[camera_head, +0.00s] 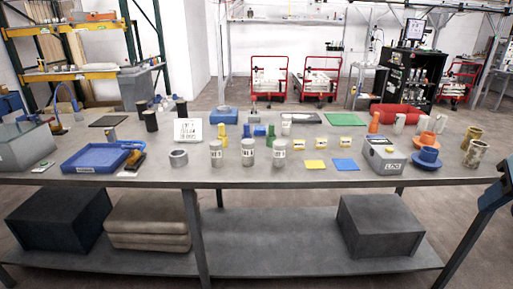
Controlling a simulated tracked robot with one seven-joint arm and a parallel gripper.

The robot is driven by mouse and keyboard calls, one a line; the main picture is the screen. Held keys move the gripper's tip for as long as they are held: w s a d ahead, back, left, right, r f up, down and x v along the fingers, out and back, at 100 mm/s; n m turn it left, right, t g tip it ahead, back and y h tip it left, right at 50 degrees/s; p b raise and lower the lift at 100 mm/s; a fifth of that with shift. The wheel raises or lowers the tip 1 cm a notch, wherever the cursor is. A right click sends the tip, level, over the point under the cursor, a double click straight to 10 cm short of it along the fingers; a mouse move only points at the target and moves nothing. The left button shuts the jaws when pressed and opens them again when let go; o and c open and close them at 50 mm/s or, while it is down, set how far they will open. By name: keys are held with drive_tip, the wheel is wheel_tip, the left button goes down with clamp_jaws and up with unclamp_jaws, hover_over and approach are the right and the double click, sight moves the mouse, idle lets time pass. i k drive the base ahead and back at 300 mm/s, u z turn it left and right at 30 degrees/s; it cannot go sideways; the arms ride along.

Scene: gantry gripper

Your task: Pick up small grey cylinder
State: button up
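A short grey cylinder (178,158), wide and low, stands on the grey table (330,179) left of centre, near the front edge. Right of it stand three taller grey cylinders with white labels: one on the left (216,154), one in the middle (248,152) and one on the right (279,153). A small slim greyish cylinder (112,135) stands farther left, behind the blue tray. I cannot tell which of these the task means. My gripper is not in view; a dark and blue part at the right edge may be my arm.
A blue tray (80,165) lies left of the short cylinder, with a yellow-black tool beside it. A yellow square (315,164), a blue square (345,165) and a grey box (384,158) lie to the right. The table front between the tray and cylinders has narrow bare space.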

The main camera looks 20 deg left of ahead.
sight(280, 146)
drive_tip(key=u, duration=0.8)
drive_tip(key=i, duration=0.1)
drive_tip(key=z, duration=2.15)
drive_tip(key=k, duration=0.55)
drive_tip(key=u, duration=2.65)
drive_tip(key=k, duration=0.1)
drive_tip(key=z, duration=0.85)
